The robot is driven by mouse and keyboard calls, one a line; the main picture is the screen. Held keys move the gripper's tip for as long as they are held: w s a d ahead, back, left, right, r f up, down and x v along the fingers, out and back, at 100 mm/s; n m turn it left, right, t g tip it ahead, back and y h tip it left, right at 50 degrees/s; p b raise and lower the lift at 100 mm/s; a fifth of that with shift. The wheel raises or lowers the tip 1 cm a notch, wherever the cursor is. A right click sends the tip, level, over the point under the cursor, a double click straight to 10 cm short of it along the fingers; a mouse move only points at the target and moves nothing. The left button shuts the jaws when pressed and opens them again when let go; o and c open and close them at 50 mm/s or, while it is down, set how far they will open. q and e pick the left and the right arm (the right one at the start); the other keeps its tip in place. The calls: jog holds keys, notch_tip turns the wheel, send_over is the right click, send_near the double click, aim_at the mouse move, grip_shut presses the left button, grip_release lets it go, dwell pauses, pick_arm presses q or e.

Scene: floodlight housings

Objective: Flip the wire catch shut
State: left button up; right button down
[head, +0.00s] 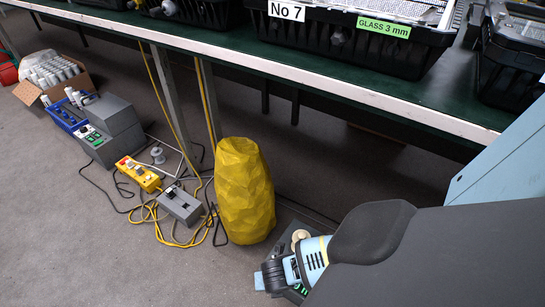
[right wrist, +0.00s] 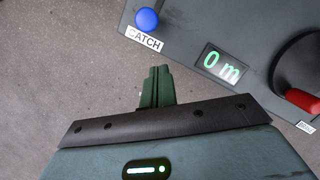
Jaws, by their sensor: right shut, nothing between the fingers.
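No wire catch can be made out in either view. In the right wrist view a grey control panel (right wrist: 185,35) carries a blue knob (right wrist: 147,19) above a label reading CATCH. It also has a lit display (right wrist: 221,65) reading 0 m. My right gripper (right wrist: 157,72) is shut and empty, its fingertips pointing at the floor beside the panel's edge, with no contact visible. In the head view my right arm's end is low in the picture over a dark box on the floor. My left gripper is not in view.
A red-handled black dial (right wrist: 300,80) sits at the panel's right. A green-topped table (head: 300,55) carries black crates (head: 350,35). A yellow lumpy sack (head: 244,190) stands on the floor near a grey switch box (head: 180,205) and loose cables. Floor at lower left is clear.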

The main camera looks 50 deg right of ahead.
jog(key=shift+w+d+r+b, duration=0.15)
jog(key=shift+w+d+b, duration=0.25)
jog(key=shift+w+d, duration=0.75)
jog(key=d+p, duration=0.1)
jog(key=d, duration=0.4)
jog(key=shift+w, duration=0.15)
jog(key=shift+d, duration=0.1)
